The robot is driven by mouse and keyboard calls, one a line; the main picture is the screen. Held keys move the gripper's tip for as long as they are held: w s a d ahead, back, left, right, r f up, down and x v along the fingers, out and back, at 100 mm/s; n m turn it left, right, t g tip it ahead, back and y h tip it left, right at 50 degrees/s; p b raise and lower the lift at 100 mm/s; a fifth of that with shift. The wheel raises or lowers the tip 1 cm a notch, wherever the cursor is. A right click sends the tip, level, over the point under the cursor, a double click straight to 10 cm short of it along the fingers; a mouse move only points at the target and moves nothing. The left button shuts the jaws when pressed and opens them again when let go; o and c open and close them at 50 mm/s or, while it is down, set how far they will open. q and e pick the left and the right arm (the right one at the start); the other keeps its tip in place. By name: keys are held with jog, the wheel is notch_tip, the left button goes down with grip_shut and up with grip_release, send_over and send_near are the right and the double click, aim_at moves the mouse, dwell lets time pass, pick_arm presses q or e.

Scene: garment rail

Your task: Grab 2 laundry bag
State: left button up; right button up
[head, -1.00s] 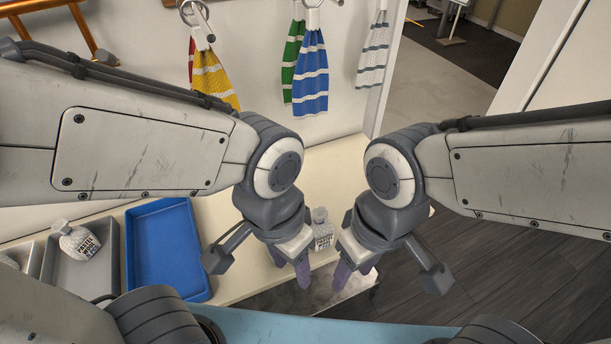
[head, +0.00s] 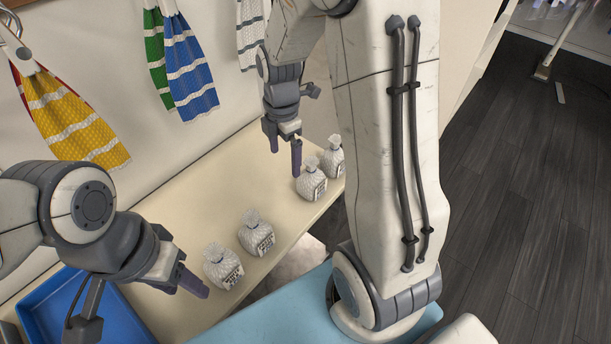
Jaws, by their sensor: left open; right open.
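Several small white laundry bags with tied tops and dark printed labels stand on the cream counter. A near bag (head: 223,268) and a second bag (head: 257,234) are close together in the lower middle. A third bag (head: 311,181) and a fourth bag (head: 334,158) stand farther back, beside my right arm. My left gripper (head: 183,284) is open and empty just left of the near bag, its fingers pointing toward it; one finger is largely hidden. My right gripper (head: 283,146) is open and empty, pointing down above the counter, just left of and behind the third bag.
The cream counter (head: 190,205) runs along a white wall. A blue tray (head: 40,318) lies at lower left, partly behind my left arm. Striped towels hang on the wall: yellow (head: 70,122), blue (head: 190,75), green and white. Dark floor (head: 530,200) is open at right.

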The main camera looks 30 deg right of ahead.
aim_at(311, 160)
jog(key=d+f+n, duration=0.1)
jog(key=d, duration=0.1)
jog(key=d+f, duration=0.1)
jog(key=d, duration=0.1)
jog(key=w+d+f+n, duration=0.1)
jog(key=d, duration=0.2)
jog(key=shift+d+f+n, duration=0.1)
jog(key=shift+f+n, duration=0.2)
jog(key=f, duration=0.4)
jog(key=shift+d+f, duration=0.25)
jog(key=shift+d, duration=0.05)
jog(key=shift+s+a+f+p, duration=0.1)
jog(key=shift+f+p, duration=0.1)
jog(key=shift+f, duration=1.35)
jog(key=shift+s+f+p, duration=0.1)
jog(key=shift+f+p, duration=0.1)
jog(key=shift+f, duration=1.3)
jog(key=c, duration=1.4)
jog(key=shift+r, duration=0.1)
